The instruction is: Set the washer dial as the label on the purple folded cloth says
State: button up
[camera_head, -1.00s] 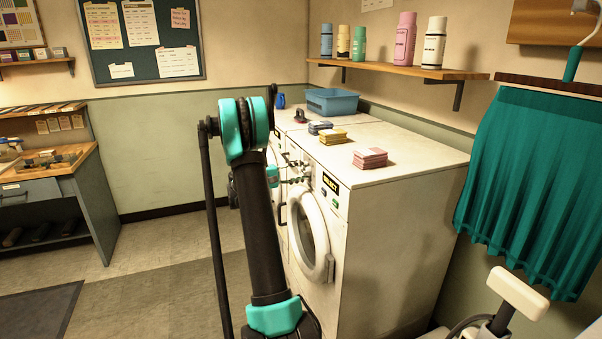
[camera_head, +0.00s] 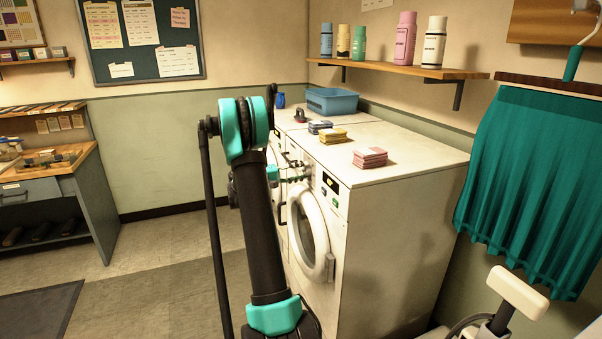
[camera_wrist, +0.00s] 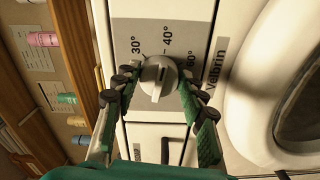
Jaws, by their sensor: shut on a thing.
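In the head view my gripper (camera_head: 292,172) is at the front of the washers, partly hidden by my arm. A small bluish-purple folded cloth (camera_head: 319,127) lies on the washer top; no readable label shows on it.
A yellow cloth (camera_head: 333,136) and a pink cloth (camera_head: 370,157) lie on the white washer (camera_head: 415,155). A blue basket (camera_head: 332,101) stands behind. The round washer door (camera_head: 309,235) is below the panel. Open floor (camera_head: 170,255) lies left of my arm.

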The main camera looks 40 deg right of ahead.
jog(key=o, duration=1.1)
jog(key=shift+o, duration=0.2)
jog(key=shift+a, duration=0.1)
jog(key=v, duration=1.1)
jog(key=shift+a, duration=0.4)
jog(key=shift+f, duration=0.1)
jog(key=s+a+f+n+t+y, duration=0.1)
jog(key=s+a+f+t+y, duration=0.2)
jog(key=s+a, duration=0.7)
jog(key=s+a+f+n+t+y, duration=0.2)
jog(key=s+a+f+y, duration=0.4)
jog(key=s+a+y, duration=0.2)
jog(key=s+a+f+n+t+y, duration=0.1)
jog(key=s+a+f+t+y, duration=0.2)
jog(key=s+a, duration=0.9)
jog(key=a+f+y, duration=0.1)
jog(key=f+y, duration=0.1)
jog(key=y, duration=0.1)
jog(key=shift+s+a+n+t, duration=0.2)
jog(key=shift+n+t, duration=0.1)
jog(key=shift+n, duration=0.1)
